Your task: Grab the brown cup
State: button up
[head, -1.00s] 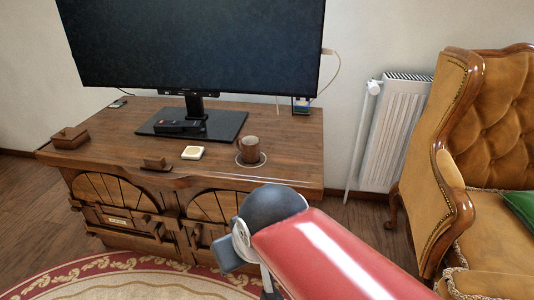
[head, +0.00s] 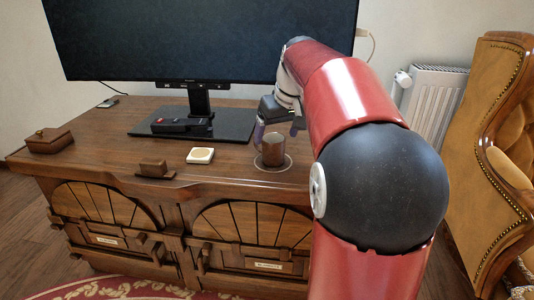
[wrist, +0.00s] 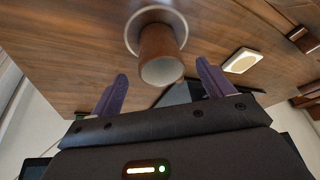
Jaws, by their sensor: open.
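The brown cup (head: 273,150) stands upright on a round saucer (head: 287,163) near the front right of the wooden cabinet top. My gripper (head: 277,131) is open and empty, at the cup, with one purple finger showing just left of it. In the wrist view the cup (wrist: 161,48) appears between the two spread fingers of my gripper (wrist: 161,72), its open rim toward the camera. Neither finger visibly touches it. I cannot tell how far the fingers reach along its sides.
A television (head: 205,40) stands on a dark base (head: 231,124) behind, with a black remote (head: 180,125) on the base. A white square piece (head: 200,155), a small wooden block (head: 154,168) and a wooden box (head: 49,140) lie to the left. An armchair (head: 495,130) is at the right.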

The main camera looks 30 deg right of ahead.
jog(key=b+x, duration=0.1)
jog(key=x, duration=0.5)
jog(key=shift+w+a+f, duration=0.1)
jog(key=shift+w+f, duration=0.1)
jog(key=shift+c, duration=0.2)
jog(key=shift+r, duration=0.1)
jog(key=c, duration=1.1)
jog(key=shift+r, duration=0.1)
